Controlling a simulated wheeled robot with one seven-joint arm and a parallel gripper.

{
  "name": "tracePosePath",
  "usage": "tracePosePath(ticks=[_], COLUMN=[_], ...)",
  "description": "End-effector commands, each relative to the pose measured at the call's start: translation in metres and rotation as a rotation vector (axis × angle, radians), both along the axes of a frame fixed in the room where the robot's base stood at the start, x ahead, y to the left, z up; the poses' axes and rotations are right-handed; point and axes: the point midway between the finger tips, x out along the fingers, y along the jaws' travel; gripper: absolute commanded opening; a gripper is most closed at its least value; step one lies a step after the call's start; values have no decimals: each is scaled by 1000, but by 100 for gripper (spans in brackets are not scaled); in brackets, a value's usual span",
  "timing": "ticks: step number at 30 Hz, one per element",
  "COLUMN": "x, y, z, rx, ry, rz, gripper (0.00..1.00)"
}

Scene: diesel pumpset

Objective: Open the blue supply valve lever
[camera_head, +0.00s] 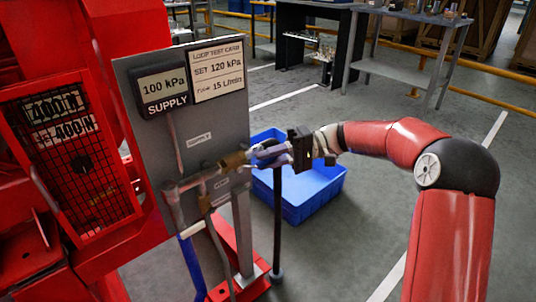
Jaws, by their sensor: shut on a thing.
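The supply valve (233,161) is a brass-coloured body on the pipework at the right edge of the grey panel, below the SUPPLY label. A muted blue-violet lever (266,157) sticks out from it to the right, roughly level. My gripper (272,150) comes in from the right and is shut on the lever. The dark fingers and gripper body partly hide the lever's outer end. The exact contact is too small to make out.
The grey panel (222,108) carries a 100 kPa SUPPLY display (164,90) and a test card reading SET 120 kPa (217,69). Red machinery (130,250) stands at left. A blue crate (321,196) sits on the floor behind the gripper. A dark upright post (277,225) stands below it.

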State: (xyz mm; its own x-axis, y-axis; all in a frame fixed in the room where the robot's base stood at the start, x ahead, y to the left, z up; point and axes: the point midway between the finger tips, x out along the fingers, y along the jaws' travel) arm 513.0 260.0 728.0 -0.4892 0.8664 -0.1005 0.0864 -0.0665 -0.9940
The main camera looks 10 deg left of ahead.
Motion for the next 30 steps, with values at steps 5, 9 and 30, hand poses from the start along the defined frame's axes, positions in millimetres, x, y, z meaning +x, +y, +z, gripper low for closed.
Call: tracePosePath(ticks=[5, 9, 30], x=[1, 1, 1], y=[-1, 0, 0], z=[-6, -8, -9], rx=[46, 67, 76], ry=[61, 87, 101], rz=[-5, -5, -3], gripper=[0, 0, 40])
